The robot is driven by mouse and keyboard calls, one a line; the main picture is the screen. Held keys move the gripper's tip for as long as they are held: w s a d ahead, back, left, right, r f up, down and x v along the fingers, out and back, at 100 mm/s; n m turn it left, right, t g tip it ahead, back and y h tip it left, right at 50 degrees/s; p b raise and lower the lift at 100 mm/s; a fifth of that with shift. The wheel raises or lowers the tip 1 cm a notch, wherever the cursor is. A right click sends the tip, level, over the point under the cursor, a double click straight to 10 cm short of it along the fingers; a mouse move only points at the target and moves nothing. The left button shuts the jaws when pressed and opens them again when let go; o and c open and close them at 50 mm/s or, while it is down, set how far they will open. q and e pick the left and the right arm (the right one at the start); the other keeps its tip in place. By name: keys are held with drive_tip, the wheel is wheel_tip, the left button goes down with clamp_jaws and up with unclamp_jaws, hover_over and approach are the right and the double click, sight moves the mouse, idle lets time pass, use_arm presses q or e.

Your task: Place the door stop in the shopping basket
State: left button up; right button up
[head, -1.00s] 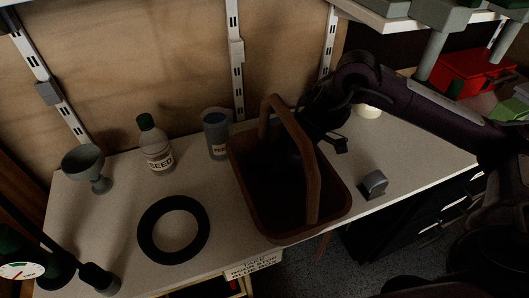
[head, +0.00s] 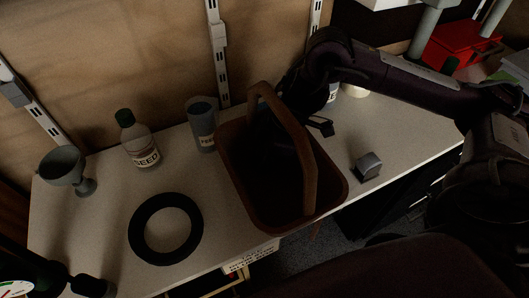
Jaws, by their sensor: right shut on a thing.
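The brown shopping basket (head: 239,185) stands on the worktop at its front edge, with its thick handle (head: 301,150) raised. My right arm comes in from the right over the far side of the basket. I cannot make out a door stop in the basket. A small grey block (head: 368,167) lies on the worktop right of the basket; I cannot tell whether it is the door stop.
A black ring (head: 139,231), a seed bottle (head: 140,146), a grey-blue cup (head: 203,125) and a grey goblet-shaped vessel (head: 63,169) stand left of the basket. A red box (head: 459,48) is at the back right. The worktop right of the basket is mostly clear.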

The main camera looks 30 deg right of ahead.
drive_tip(key=o, duration=0.7)
use_arm(q)
drive_tip(key=shift+r, duration=0.15)
use_arm(e)
drive_tip(key=shift+o, duration=0.2)
drive_tip(key=shift+r, duration=0.15)
use_arm(q)
drive_tip(key=s+a+f+p, duration=0.2)
drive_tip(key=s+f+p, duration=0.2)
drive_tip(key=s+f, duration=0.2)
drive_tip(key=shift+s+a, duration=0.2)
drive_tip(key=shift+s, duration=0.35)
use_arm(e)
drive_tip(key=v, duration=1.2)
